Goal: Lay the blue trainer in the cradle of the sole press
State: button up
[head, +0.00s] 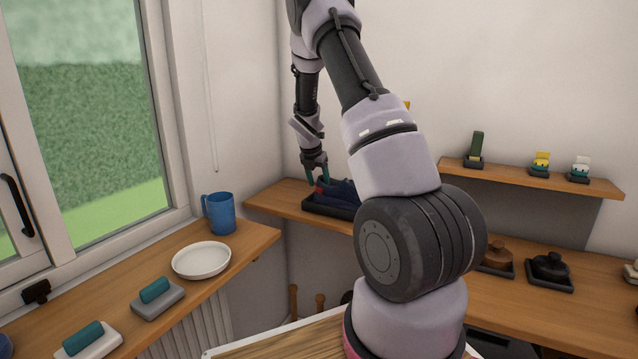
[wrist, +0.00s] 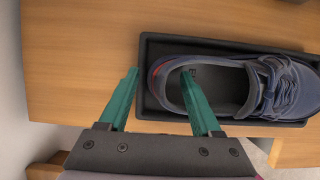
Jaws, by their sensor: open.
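The blue trainer (head: 338,193) lies in a black tray on the bench at the back, partly behind my arm in the head view. In the wrist view the trainer (wrist: 275,88) lies with its heel to the left and laces to the right, inside the black tray (wrist: 148,50). My gripper (wrist: 160,74) is open, with its teal fingers on either side of the heel. The right finger overlaps the shoe's opening and the left one is outside the heel, over the tray's left edge. Contact cannot be told. I cannot make out the sole press in either view.
A blue mug (head: 219,214), a white plate (head: 201,260) and teal-handled brushes (head: 157,296) stand on the left bench. A wall shelf (head: 520,178) holds small items. Dark trays (head: 549,272) with lidded objects stand below it. My arm hides the middle of the back bench.

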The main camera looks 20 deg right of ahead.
jog(key=v, duration=1)
jog(key=shift+r, duration=0.25)
jog(key=shift+s+a, duration=0.1)
jog(key=s+a+r+m+t+y, duration=0.1)
jog(key=s+a+r+m, duration=0.3)
jog(key=s+r+m, duration=0.35)
jog(key=s+a+r+m+t+y, duration=0.1)
jog(key=s+a+r+m+y, duration=0.15)
jog(key=s+r+m, duration=0.5)
jog(key=s+a+r+m+t+y, duration=0.1)
jog(key=s+a+r+m, duration=0.1)
jog(key=s+a+m, duration=0.2)
jog(key=s+a+r+m+t+y, duration=0.1)
jog(key=s+a+r+m, duration=0.2)
jog(key=s+m, duration=0.7)
jog(key=s+a, duration=0.1)
jog(key=s, duration=0.4)
jog(key=shift+s+a+m, duration=0.15)
jog(key=shift+a+m, duration=0.2)
jog(key=shift+m, duration=0.05)
